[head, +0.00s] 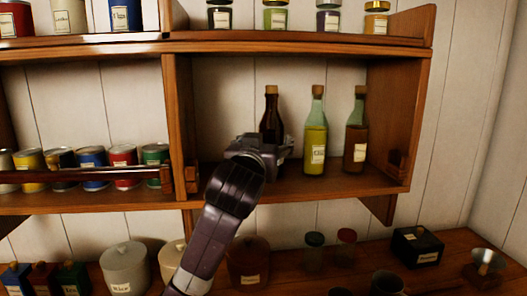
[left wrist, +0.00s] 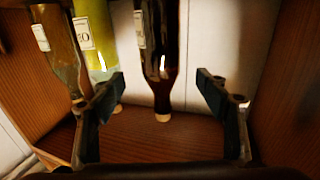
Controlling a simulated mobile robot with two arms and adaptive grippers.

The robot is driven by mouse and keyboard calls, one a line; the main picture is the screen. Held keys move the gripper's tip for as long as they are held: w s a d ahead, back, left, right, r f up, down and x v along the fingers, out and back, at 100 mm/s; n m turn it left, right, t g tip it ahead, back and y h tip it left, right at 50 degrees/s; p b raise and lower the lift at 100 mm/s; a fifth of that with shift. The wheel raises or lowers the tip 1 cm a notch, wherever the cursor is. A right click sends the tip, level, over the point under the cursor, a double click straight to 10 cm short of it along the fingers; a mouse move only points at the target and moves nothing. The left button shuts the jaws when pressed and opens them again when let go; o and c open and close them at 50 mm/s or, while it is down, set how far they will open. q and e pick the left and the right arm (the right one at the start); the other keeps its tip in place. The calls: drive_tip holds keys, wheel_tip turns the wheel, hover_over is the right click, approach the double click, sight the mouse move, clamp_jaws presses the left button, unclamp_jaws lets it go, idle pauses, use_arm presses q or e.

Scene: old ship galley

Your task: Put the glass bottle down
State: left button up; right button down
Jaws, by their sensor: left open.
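Three corked glass bottles are in the shelf's right compartment: a dark brown one (head: 271,106), a yellow-green one (head: 315,140) and an amber one (head: 356,136). My left gripper (head: 268,146) is in front of the dark bottle and hides its lower part. The left wrist view appears upside down. There the left gripper (left wrist: 165,100) is open, with the dark bottle (left wrist: 161,50) showing between its fingers. The yellow-green bottle (left wrist: 97,35) is close behind one finger, and the amber bottle (left wrist: 58,45) is farther left. The dark bottle looks upright; its base is hidden. My right gripper is not seen.
The wooden shelf (head: 300,186) has a divider (head: 184,110) left of my gripper. Several cans (head: 92,165) stand behind a rail in the left compartment. Jars (head: 328,18) line the shelf above. Pots, including a pale crock (head: 125,265), stand on the counter below.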

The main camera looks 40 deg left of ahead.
use_arm(q)
drive_tip(key=shift+v, duration=1.6)
